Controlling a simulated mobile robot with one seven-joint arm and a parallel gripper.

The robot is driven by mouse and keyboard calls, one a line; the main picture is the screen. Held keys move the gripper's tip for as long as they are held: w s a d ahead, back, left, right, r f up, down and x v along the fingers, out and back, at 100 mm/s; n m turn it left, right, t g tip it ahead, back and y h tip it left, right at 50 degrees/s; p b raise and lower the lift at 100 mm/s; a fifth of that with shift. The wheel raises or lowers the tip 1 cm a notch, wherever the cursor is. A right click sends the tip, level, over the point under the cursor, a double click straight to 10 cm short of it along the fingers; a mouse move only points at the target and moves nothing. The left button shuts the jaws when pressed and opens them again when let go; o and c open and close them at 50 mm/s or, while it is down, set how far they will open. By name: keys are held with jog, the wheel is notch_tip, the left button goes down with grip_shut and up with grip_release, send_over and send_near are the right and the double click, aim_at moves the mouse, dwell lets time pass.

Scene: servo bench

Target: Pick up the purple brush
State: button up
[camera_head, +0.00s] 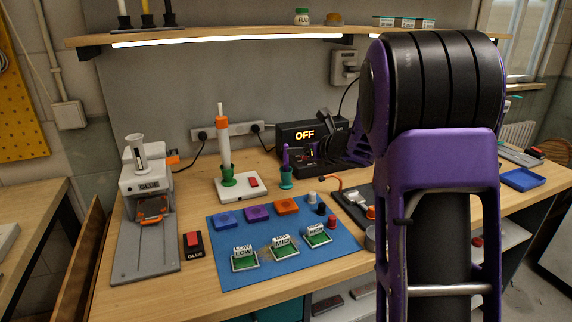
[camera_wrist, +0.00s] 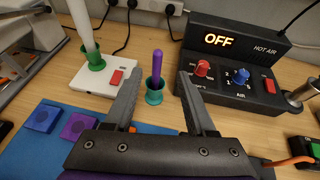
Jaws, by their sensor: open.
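The purple brush (camera_wrist: 157,66) stands upright in a small teal cup (camera_wrist: 154,96) on the bench in the wrist view. In the head view the brush (camera_head: 285,154) and its cup (camera_head: 286,182) show left of the hot air unit. My gripper (camera_wrist: 159,76) is open and empty. Its two fingers reach forward on either side of the brush in the wrist picture, with gaps to both sides. I cannot tell how far ahead of the fingertips the brush stands. In the head view my large arm hides part of the bench at the right.
The hot air unit (camera_wrist: 235,75), reading OFF, stands right of the cup. A white base (camera_wrist: 98,78) with a red switch and a tall white stick in a green holder stands left. A blue mat (camera_head: 322,262) with pads and small trays lies in front. A shelf (camera_head: 230,36) runs above.

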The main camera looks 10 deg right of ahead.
aim_at(286, 165)
jog(key=x, duration=0.8)
jog(key=shift+w+a, duration=0.25)
jog(key=shift+a, duration=0.15)
grip_shut()
